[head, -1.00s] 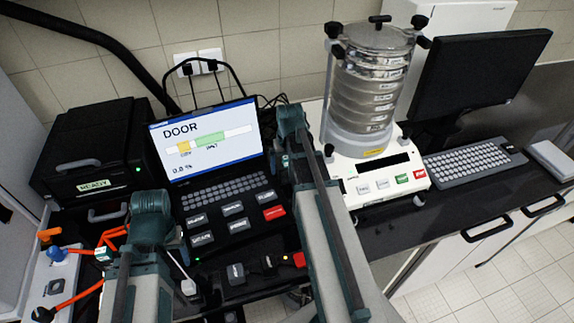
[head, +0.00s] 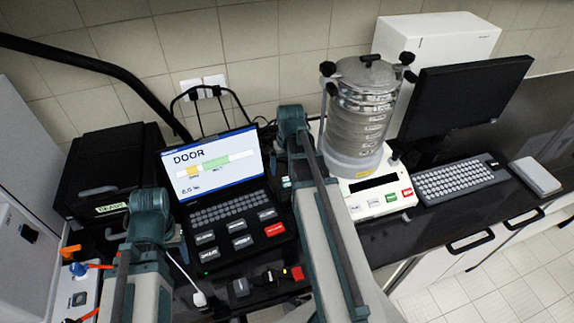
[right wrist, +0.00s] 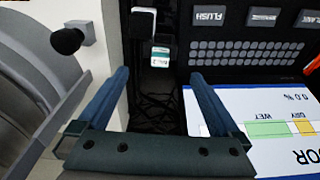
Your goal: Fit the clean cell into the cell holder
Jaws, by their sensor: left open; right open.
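My right gripper is open in the right wrist view (right wrist: 160,78), with a finger on each side and nothing between them. Beyond its fingertips is a small block with a white and green label (right wrist: 160,56), beside the laptop keys; I cannot tell whether it is the cell or the holder. A small pale piece shows at that spot in the head view (head: 286,182), by my right arm. My left gripper (head: 176,236) is mostly hidden behind its own arm, left of the laptop; it is open and I see nothing held. I cannot clearly identify the clean cell.
The laptop (head: 236,215) reads DOOR. The sieve shaker (head: 360,120) stands right of my right arm, with a monitor (head: 470,95) and keyboard (head: 455,180) beyond. A black box (head: 105,165) stands at left. Small dark blocks (head: 242,286) and a red one (head: 297,273) lie in front.

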